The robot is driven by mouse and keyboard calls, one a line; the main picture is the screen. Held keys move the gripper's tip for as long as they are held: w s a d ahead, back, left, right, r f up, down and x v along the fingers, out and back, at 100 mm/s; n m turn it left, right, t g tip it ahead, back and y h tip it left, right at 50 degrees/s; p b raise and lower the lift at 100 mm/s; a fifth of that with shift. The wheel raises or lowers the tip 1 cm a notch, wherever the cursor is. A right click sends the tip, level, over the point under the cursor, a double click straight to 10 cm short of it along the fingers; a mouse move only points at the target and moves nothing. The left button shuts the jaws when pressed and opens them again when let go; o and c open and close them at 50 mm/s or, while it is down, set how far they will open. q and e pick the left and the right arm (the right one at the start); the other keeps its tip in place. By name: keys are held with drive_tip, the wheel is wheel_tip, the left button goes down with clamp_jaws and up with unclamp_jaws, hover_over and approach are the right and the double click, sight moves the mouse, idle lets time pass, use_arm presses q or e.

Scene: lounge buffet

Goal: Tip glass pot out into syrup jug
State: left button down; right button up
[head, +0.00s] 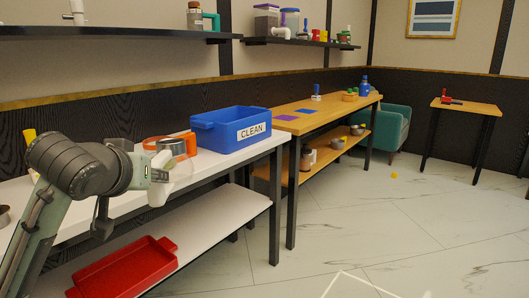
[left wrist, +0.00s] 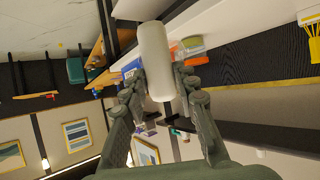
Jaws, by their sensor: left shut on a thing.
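My left gripper (head: 158,180) is in front of the white counter's edge, shut on a pale, rounded vessel (head: 182,178). In the left wrist view this vessel, which I take for the glass pot, is a long whitish cylinder (left wrist: 157,60) between the fingers (left wrist: 162,92). The fingers partly hide it, and its contents cannot be made out. I cannot tell whether either is the syrup jug. My right gripper is not in view.
A blue bin marked CLEAN (head: 232,130) stands on the white counter (head: 215,162), right of the gripper. A red tray (head: 125,270) lies on the lower shelf. A wooden table (head: 318,108) stands beyond. Wall shelves hang above. The floor at right is mostly clear.

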use_arm(q)
drive_tip(key=s+d+f+m+h, duration=0.1)
drive_tip(key=s+d+f, duration=0.1)
drive_tip(key=d, duration=0.3)
drive_tip(key=shift+s+f, duration=0.4)
drive_tip(key=shift+f, duration=0.3)
